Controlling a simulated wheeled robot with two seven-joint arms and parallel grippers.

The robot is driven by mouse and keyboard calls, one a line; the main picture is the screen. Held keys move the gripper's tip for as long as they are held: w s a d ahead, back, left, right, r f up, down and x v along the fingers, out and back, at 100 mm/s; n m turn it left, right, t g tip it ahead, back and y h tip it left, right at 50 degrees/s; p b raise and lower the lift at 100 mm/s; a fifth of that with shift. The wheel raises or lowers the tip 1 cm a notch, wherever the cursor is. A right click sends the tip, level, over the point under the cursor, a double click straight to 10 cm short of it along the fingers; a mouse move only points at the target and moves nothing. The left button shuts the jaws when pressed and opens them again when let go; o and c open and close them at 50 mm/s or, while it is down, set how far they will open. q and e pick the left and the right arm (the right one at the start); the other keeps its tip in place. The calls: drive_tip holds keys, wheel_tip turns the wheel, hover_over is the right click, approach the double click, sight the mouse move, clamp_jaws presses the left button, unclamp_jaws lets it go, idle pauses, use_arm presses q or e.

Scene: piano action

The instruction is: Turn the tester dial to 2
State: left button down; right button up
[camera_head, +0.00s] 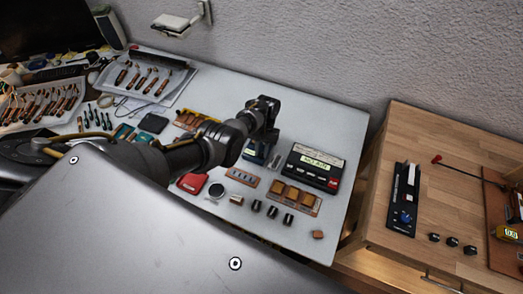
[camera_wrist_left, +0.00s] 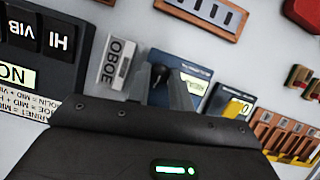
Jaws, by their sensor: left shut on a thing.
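My left gripper (camera_head: 267,118) reaches over the white table. In the left wrist view its two fingers (camera_wrist_left: 160,88) are shut on a black dial knob (camera_wrist_left: 158,74). The knob stands on a small blue box, the tester (camera_wrist_left: 188,70), which has a pale greenish display (camera_wrist_left: 194,84); the digits on it cannot be read. In the head view the blue tester (camera_head: 254,154) shows just below the gripper and is partly covered by it. The dial's pointer and marks are hidden by the fingers. My right gripper is not in view.
A black device (camera_head: 313,167) with a lit label stands right of the tester. A small grey block marked OBOE (camera_wrist_left: 118,62) lies close to the fingers. A wooden part tray (camera_head: 243,177) lies in front.

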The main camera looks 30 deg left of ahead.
use_arm(q)
drive_tip(key=shift+w+r, duration=0.1)
drive_tip(key=shift+w, duration=0.05)
drive_tip(key=c, duration=1.3)
unclamp_jaws()
drive_tip(key=shift+o, duration=0.2)
drive_tip(key=v, duration=1)
drive_tip(key=shift+r, duration=0.3)
